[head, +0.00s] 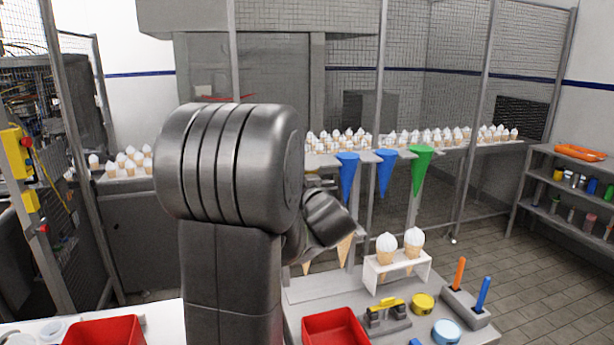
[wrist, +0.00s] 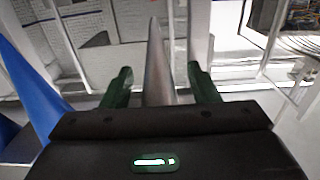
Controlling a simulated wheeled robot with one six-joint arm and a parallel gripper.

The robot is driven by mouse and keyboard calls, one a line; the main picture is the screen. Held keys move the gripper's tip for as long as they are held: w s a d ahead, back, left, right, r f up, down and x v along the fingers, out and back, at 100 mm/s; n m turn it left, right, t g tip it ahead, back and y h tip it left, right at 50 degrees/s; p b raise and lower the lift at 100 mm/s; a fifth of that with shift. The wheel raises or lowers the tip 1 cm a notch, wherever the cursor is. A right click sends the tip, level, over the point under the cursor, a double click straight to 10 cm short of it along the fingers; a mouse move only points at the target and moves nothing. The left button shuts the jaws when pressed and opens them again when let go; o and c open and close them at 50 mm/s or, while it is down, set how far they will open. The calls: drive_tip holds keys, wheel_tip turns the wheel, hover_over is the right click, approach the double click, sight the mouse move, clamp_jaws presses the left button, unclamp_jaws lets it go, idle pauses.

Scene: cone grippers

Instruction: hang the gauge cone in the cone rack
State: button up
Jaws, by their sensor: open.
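The gauge cone looks to be the plain grey metal cone (wrist: 154,75) in the wrist view, with its narrow tip at the top of the picture. My gripper (wrist: 159,70) is open, with one dark green finger on each side of this cone and a visible gap at both. The cone's wide end is hidden behind the gripper body. In the head view my arm hides my gripper and the grey cone. The cone rack (head: 325,160) is a grey shelf where two blue cones (head: 347,178) and a green cone (head: 421,172) hang tip down. I cannot tell whether the rack bears the grey cone.
A blue cone (wrist: 28,90) stands close on the left in the wrist view. A white stand (head: 397,270) with two ice cream cones, red bins (head: 335,328), a yellow tin (head: 422,303) and a holder with orange and blue sticks (head: 466,305) occupy the bench below.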

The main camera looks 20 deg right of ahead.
drive_tip(key=c, duration=0.9)
drive_tip(key=shift+c, duration=0.2)
drive_tip(key=shift+r, duration=0.3)
drive_tip(key=shift+r+p, duration=0.2)
drive_tip(key=shift+p, duration=0.2)
drive_tip(key=shift+s, duration=0.15)
drive_tip(key=shift+s+a+p, duration=0.2)
drive_tip(key=shift+s+p, duration=0.25)
drive_tip(key=shift+s, duration=3.65)
